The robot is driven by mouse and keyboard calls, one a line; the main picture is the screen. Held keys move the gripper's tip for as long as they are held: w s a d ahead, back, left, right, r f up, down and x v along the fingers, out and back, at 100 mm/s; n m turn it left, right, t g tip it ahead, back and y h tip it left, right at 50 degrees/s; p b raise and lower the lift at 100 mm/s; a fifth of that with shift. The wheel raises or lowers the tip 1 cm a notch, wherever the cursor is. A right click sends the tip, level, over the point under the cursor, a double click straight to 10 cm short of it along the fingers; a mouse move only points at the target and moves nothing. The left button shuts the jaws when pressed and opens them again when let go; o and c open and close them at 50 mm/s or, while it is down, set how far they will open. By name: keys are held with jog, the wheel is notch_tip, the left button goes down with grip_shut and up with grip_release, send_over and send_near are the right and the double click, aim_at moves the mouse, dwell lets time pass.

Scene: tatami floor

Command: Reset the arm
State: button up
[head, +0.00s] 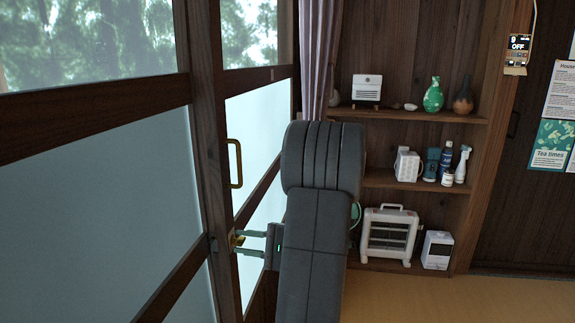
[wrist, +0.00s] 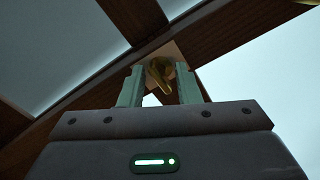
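My arm reaches from the bottom of the head view, and my gripper (head: 241,242) points left at the wooden door frame (head: 205,150). Its two pale green fingers are apart, with a small gold latch or knob (head: 236,239) at their tips. In the wrist view, my gripper (wrist: 160,78) has one finger on each side of the gold latch (wrist: 161,75), which sits on a pale plate. Gaps show between the latch and the fingers, so the gripper looks open around it rather than clamped. Whether a finger touches the latch is unclear.
A gold pull handle (head: 236,163) sits above my gripper on the glazed door. Right of my arm, a wooden shelf (head: 400,187) holds vases, bottles and small boxes. A white heater (head: 388,235) stands low there. The floor (head: 480,298) at lower right is clear.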

jog(key=m+p, duration=0.1)
jog(key=p, duration=0.1)
jog(key=m+p, duration=0.3)
jog(key=m, duration=0.1)
jog(key=shift+r+p, duration=0.3)
jog(key=shift+p, duration=0.1)
jog(key=shift+w+f+m+p, duration=0.1)
jog(key=shift+f+m+p, duration=0.05)
jog(key=shift+m+p, duration=1.15)
jog(key=shift+f+m, duration=0.1)
jog(key=shift+m, duration=0.2)
